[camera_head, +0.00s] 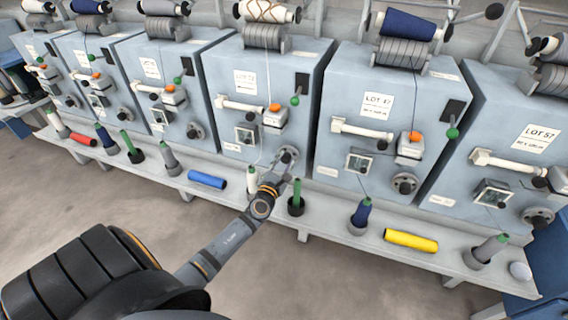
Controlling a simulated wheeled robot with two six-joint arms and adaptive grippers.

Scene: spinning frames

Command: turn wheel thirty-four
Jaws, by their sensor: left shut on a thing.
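A row of blue-grey spinning frames stands behind a long shelf, each with a small round hand wheel low on its front. My left gripper (281,168) reaches up from the lower left and is shut on the wheel (289,154) of the frame in the middle. The fingers partly hide this wheel. The card (245,82) on that frame is too small to read. The frame to its right carries a card (376,105) that seems to read LOT 17, and its wheel (405,184) is free. The far right frame has a LOT 57 card (536,138). My right gripper is out of view.
The shelf (330,196) runs below the wheels. A green bobbin (297,192) stands just right of my gripper and a white bobbin (252,179) just left. A blue tube (207,179) and a yellow tube (411,240) lie on the shelf. The floor in front is clear.

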